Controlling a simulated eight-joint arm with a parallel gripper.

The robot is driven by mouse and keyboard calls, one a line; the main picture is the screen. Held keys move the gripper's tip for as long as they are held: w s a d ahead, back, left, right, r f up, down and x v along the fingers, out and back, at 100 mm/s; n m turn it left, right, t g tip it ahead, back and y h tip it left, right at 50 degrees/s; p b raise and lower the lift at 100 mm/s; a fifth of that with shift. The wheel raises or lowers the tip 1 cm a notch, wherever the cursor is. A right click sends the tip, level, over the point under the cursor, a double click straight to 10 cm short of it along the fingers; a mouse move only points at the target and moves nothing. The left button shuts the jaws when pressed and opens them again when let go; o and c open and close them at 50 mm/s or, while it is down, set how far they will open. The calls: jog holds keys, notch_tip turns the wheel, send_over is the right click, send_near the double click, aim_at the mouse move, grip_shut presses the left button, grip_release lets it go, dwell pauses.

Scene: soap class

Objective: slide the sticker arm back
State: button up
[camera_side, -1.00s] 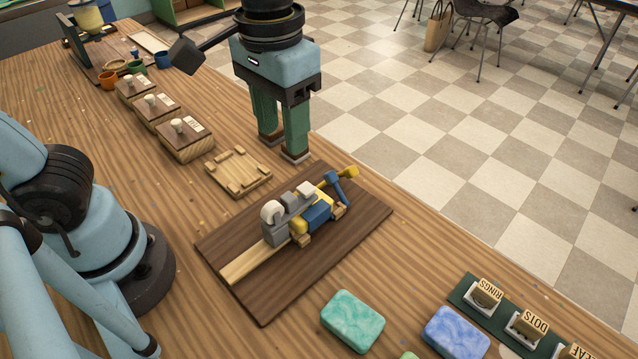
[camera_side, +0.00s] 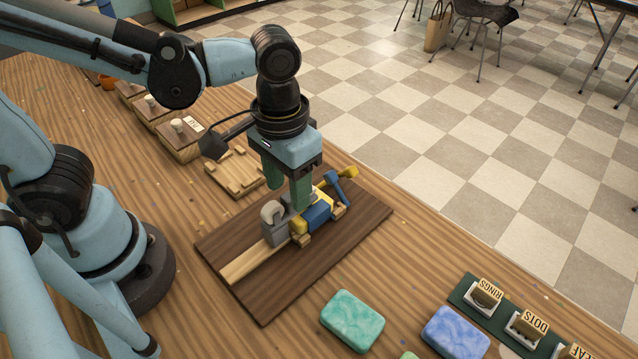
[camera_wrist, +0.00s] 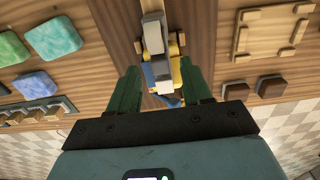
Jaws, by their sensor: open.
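A small device (camera_side: 319,217) with grey, blue and yellow parts sits on a dark brown board (camera_side: 265,298). A pale wooden strip (camera_side: 252,262) runs from it toward the board's near left end. A yellow-tipped arm with a blue lever (camera_side: 335,184) sticks out at its far right end. I cannot tell which part is the sticker arm. My gripper (camera_side: 287,194) is open, with green fingers pointing down over the device, and hides part of its middle. In the wrist view the device (camera_wrist: 157,62) lies between and just beyond my open fingers (camera_wrist: 161,80); contact cannot be told.
A wooden tray with corner blocks (camera_side: 231,177) lies just behind the board. Stamps on wooden blocks (camera_side: 178,141) stand farther back. Green soap (camera_side: 352,320), blue soap (camera_side: 455,333) and a green rack of labelled stamps (camera_side: 501,318) lie at the front right.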

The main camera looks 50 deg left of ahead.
jog(key=shift+f, duration=0.65)
grip_shut()
